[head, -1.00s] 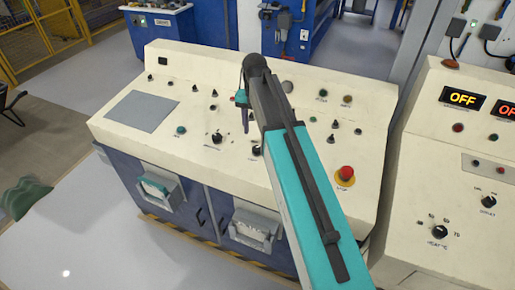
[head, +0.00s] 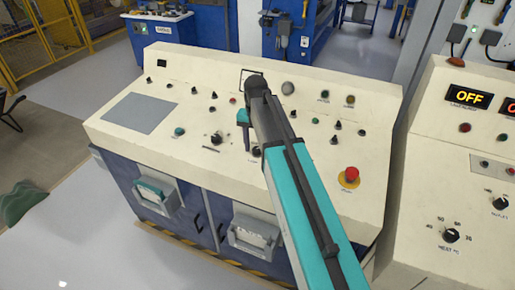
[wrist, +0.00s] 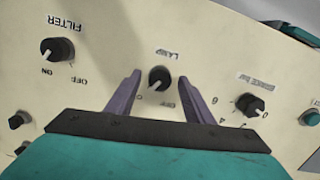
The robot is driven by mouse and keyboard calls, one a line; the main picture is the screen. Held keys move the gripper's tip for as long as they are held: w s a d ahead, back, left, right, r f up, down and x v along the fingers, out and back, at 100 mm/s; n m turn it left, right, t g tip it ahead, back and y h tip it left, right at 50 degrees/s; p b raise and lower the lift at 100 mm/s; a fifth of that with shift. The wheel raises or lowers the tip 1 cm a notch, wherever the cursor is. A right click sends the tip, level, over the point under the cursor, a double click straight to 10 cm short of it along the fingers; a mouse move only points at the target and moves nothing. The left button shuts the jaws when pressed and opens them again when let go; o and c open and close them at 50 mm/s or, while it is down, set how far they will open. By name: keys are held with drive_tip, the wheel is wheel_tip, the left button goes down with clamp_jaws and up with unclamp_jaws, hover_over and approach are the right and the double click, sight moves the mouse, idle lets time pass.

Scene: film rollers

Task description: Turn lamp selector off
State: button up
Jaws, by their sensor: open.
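The lamp selector is a black round knob (wrist: 159,79) on the cream panel, in the middle of the wrist view. The word LAMP shows upside down above it and OFF just below it. A white pointer mark on the knob is too small to read surely. My gripper (wrist: 160,86) is open, with one purple-grey finger on each side of the knob. Whether a finger touches it I cannot tell. In the head view my gripper (head: 245,133) hangs over the middle of the cream console (head: 200,90), and I cannot single out the lamp knob there.
In the wrist view a FILTER knob (wrist: 55,49) is at left and another black knob (wrist: 249,104) is close at right. In the head view a red stop button (head: 351,174) is to the right of my arm. A second console (head: 440,180) stands further right.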

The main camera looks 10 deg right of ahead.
drive_tip(key=c, duration=1.1)
drive_tip(key=shift+o, duration=0.3)
drive_tip(key=shift+n, duration=0.4)
drive_tip(key=n+p, duration=0.1)
drive_tip(key=n, duration=0.4)
drive_tip(key=shift+h, duration=0.3)
drive_tip(key=n+p, duration=0.1)
drive_tip(key=n, duration=0.5)
drive_tip(key=shift+a, duration=0.1)
drive_tip(key=o, duration=1)
